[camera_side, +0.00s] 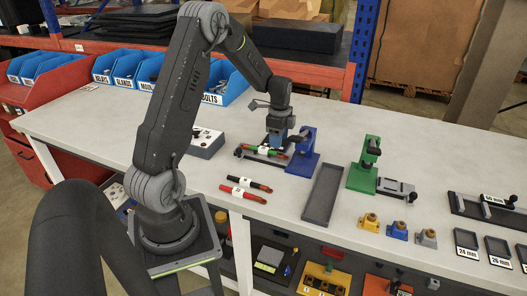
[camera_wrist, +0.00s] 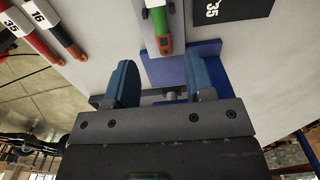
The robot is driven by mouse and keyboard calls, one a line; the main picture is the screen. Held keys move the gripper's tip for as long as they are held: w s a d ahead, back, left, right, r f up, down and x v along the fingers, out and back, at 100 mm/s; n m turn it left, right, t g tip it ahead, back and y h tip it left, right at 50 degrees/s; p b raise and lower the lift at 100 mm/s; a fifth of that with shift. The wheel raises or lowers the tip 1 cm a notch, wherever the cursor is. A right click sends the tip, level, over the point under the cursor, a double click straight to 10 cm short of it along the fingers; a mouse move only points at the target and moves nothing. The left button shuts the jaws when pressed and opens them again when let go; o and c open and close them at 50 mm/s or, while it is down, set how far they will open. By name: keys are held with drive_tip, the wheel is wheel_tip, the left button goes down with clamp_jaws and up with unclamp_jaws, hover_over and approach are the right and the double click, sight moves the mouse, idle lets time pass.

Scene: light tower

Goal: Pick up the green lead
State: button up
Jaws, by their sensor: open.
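A green lead with an orange-red end (camera_wrist: 161,22) runs down from the top of the wrist view, over a pale grey piece at a blue press stand (camera_wrist: 208,48). In the side view the green lead (camera_side: 275,149) lies beside the blue stand (camera_side: 304,150), close under my gripper (camera_side: 279,138), partly hidden. In the wrist view my gripper (camera_wrist: 163,75) has its two blue fingers spread apart with nothing held between them. The lead's end lies ahead of the gap between the fingers.
Red and black leads (camera_side: 245,189) with white labels lie nearer the front edge. A grey tray (camera_side: 323,193) lies right of the blue stand, then a green press stand (camera_side: 364,174). The left tabletop is clear.

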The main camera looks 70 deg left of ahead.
sight(278, 154)
drive_tip(key=shift+w+a+f, duration=0.1)
drive_tip(key=shift+a+f, duration=0.05)
drive_tip(key=shift+f, duration=2.75)
clamp_jaws()
